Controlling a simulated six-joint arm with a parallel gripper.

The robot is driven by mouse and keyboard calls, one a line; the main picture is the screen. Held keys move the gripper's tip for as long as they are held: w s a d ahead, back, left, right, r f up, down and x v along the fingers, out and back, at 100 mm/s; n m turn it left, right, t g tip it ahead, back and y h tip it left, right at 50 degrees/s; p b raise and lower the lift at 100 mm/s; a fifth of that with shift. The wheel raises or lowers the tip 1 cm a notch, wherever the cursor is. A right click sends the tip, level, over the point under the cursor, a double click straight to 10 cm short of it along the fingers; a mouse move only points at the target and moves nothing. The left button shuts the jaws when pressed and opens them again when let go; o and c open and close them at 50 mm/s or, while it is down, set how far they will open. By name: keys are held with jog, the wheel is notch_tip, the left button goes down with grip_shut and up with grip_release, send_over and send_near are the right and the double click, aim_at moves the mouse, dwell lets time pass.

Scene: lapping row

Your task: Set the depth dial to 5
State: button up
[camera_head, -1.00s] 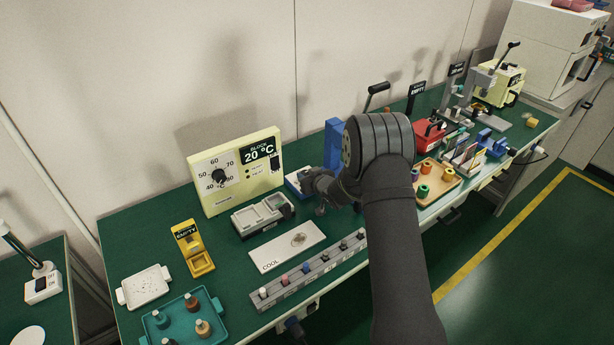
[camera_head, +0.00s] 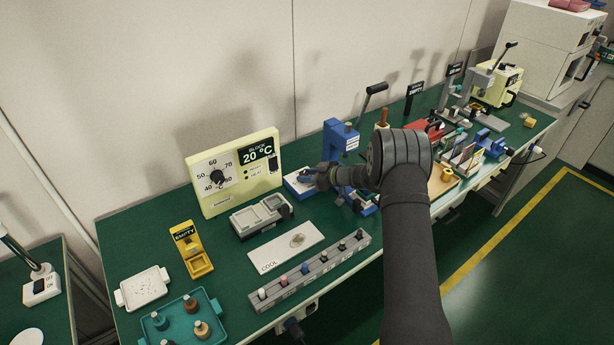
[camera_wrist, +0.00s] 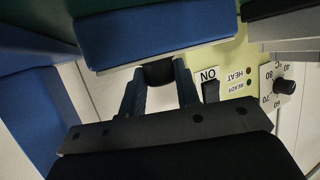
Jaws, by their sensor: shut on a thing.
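A low blue box with a white top (camera_head: 292,186) stands right of the cream heater panel in the head view. My gripper (camera_head: 312,180) is at this box, reaching in from the right. In the wrist view my gripper (camera_wrist: 159,85) is shut on a round black knob (camera_wrist: 158,73), apparently the depth dial, in front of a blue body (camera_wrist: 165,35). The knob's scale and pointer are hidden, so its setting cannot be read. The fingers cover the knob's sides.
The cream heater panel (camera_head: 246,196) carries its own dial (camera_head: 217,178) and reads 20 °C. A blue press (camera_head: 336,143) stands just behind my gripper. A grey-white twin-well tray (camera_head: 236,222), a white COOL plate (camera_head: 271,257) and a knobbed rack (camera_head: 318,272) lie in front.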

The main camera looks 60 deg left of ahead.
jog(key=shift+n+g, duration=0.4)
jog(key=shift+g, duration=0.1)
jog(key=o, duration=1)
jog(key=shift+c, duration=0.2)
jog(key=shift+m+t, duration=0.3)
jog(key=shift+t, duration=0.1)
